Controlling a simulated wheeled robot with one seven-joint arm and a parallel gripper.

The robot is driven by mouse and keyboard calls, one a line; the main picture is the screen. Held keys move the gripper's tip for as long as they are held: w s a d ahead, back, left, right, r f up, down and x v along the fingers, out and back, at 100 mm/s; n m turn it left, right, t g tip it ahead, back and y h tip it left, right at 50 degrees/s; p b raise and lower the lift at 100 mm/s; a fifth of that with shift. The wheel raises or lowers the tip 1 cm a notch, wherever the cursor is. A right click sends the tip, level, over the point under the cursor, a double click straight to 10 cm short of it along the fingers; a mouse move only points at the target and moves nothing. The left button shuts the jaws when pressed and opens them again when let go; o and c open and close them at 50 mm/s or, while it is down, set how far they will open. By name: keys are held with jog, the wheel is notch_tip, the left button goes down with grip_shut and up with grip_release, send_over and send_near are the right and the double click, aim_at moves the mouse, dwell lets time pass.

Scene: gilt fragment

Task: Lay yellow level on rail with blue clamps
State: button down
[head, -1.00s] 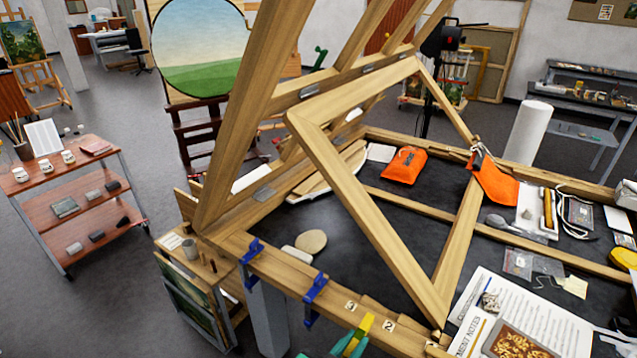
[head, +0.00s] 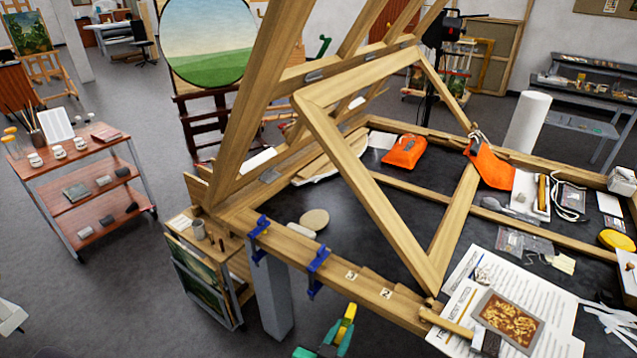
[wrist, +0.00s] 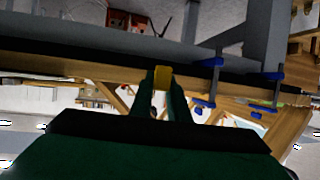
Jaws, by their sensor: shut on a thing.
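The wooden rail (head: 285,245) runs along the near edge of the frame table. Two blue clamps sit on it, a left one (head: 259,240) and a right one (head: 318,266). My green gripper (head: 337,338) is just in front of the rail, right of the clamps and below the numbered tags. It is shut on the yellow level (head: 348,314), which sticks up between the fingers, apart from the rail as far as I can tell. In the wrist view the level (wrist: 162,77) shows between the fingertips (wrist: 162,92), with the blue clamps (wrist: 208,82) to its right.
A tilted wooden frame (head: 370,190) stands over the dark table top. Papers (head: 460,285) and a framed gilt piece (head: 508,318) lie at the right. An orange pouch (head: 404,152) lies farther back.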

jog(key=a+f+n+y, duration=0.2)
jog(key=f+y, duration=0.1)
jog(key=f, duration=0.9)
jog(key=s+a+f+n+t+y, duration=0.1)
jog(key=a+f+n+y, duration=0.1)
jog(key=f, duration=1.1)
jog(key=shift+a+f+n+y, duration=0.15)
jog(key=shift+a+n+y, duration=0.25)
jog(key=shift+a, duration=0.3)
jog(key=shift+a, duration=0.15)
